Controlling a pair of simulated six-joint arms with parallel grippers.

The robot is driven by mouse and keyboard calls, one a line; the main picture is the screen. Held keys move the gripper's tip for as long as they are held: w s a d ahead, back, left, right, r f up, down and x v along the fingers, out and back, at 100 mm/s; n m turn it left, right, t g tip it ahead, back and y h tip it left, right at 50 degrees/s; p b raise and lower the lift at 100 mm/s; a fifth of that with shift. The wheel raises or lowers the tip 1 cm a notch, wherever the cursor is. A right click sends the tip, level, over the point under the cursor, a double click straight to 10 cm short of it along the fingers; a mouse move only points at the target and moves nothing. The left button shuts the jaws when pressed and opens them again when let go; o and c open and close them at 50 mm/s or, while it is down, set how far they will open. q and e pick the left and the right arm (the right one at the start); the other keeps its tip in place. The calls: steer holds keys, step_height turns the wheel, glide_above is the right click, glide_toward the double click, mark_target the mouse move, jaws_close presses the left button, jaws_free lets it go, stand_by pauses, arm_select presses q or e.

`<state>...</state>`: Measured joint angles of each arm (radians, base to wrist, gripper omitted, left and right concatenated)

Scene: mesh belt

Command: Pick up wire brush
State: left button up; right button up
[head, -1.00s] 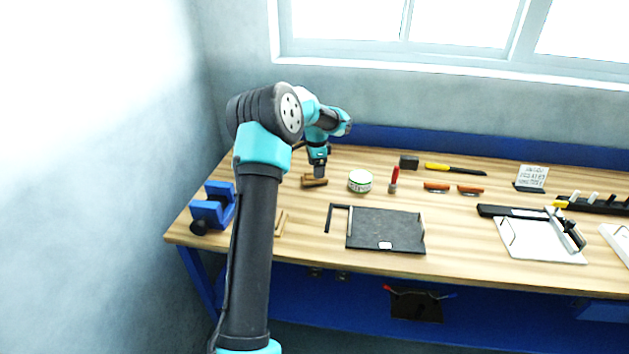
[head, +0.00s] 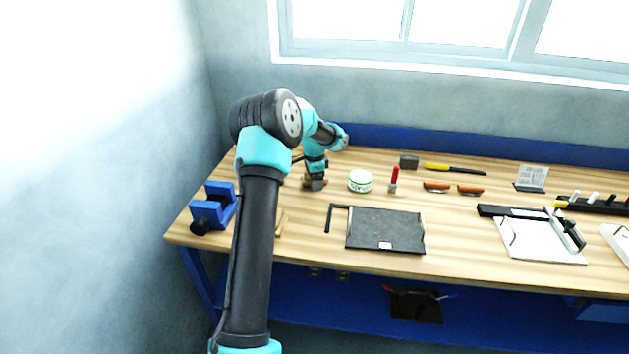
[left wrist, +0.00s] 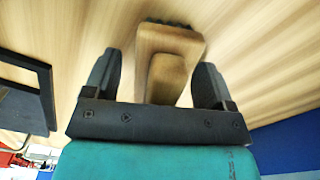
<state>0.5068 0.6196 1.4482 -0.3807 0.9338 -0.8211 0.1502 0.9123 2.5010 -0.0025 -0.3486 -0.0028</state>
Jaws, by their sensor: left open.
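The wire brush (left wrist: 168,45), a wooden block with a narrower wooden grip and a dark bumpy edge, lies on the bench. In the head view my left gripper (head: 315,186) points down over it and hides most of it. In the left wrist view my left gripper (left wrist: 157,78) is open, with the brush's wooden grip between its two fingers and a gap on each side. The wider wooden part extends beyond the fingertips. My right gripper is not in view.
A white-and-green tin (head: 360,181) and a red-handled tool (head: 394,180) stand right of the brush. A dark plate (head: 386,230) lies in front. A blue vise (head: 212,206) sits at the bench's left edge. A blue board runs along the back.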

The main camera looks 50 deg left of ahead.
arm_select(q)
steer(key=shift+c, duration=0.4)
steer(key=c, duration=1.1)
steer(key=shift+o, duration=0.2)
steer(key=shift+r, duration=1.3)
steer(key=shift+s+d+r, duration=0.3)
steer(key=shift+r, duration=0.2)
steer(key=s+d, duration=0.3)
steer(key=s+d+r, duration=0.1)
steer(key=s+d, duration=0.2)
steer(key=d, duration=0.1)
steer(key=s+d, duration=0.4)
steer(key=shift+d+r, duration=0.2)
steer(key=shift+d, duration=0.05)
